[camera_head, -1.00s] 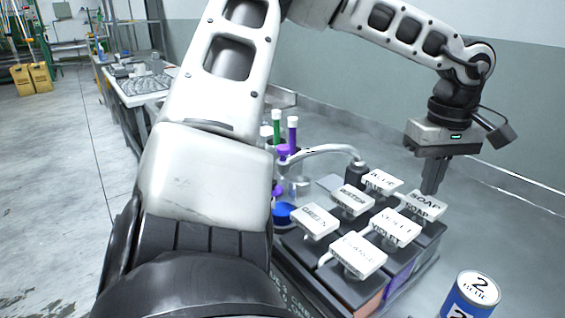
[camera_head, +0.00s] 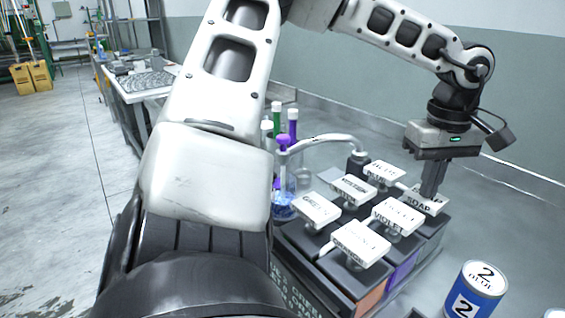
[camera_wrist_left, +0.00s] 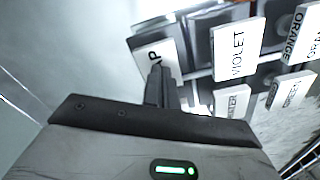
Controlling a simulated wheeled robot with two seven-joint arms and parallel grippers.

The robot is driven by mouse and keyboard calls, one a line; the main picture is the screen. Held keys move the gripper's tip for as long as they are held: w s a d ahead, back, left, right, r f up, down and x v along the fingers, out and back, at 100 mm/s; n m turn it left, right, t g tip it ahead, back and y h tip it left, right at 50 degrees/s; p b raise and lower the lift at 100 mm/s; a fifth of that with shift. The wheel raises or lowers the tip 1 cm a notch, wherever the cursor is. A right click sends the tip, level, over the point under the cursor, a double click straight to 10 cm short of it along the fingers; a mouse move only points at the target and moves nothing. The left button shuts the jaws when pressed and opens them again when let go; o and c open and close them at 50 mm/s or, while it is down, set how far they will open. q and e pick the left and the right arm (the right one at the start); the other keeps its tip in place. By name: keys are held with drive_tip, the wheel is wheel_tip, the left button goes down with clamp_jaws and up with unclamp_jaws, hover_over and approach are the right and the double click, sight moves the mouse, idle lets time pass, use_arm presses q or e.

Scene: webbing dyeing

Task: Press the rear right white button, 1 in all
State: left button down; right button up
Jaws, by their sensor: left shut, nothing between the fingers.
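The rear right white button is a white plate marked SOAP (camera_head: 425,205) on the dark button box (camera_head: 432,228). It also shows in the left wrist view (camera_wrist_left: 146,52), partly hidden by the fingers. My left gripper (camera_head: 431,194) is shut and empty, with its fingers pointing down. In the head view the fingertips overlap the SOAP plate and appear to touch it. In the left wrist view the fingertips (camera_wrist_left: 158,70) lie over the plate's lettering. I cannot tell how far the plate is pressed down. My right gripper is not in view.
Other white plates stand close by: VIOLET (camera_head: 398,216), ORANGE (camera_head: 357,244), GREEN (camera_head: 315,209) and more. A blue can marked 2 (camera_head: 474,293) stands at the front right.

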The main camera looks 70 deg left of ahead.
use_arm(q)
drive_tip(key=shift+f, duration=0.4)
drive_tip(key=shift+r+p, duration=1.1)
drive_tip(key=shift+r, duration=0.6)
drive_tip(key=shift+r, duration=0.1)
wheel_tip(320, 180, up, 6)
drive_tip(key=p, duration=0.4)
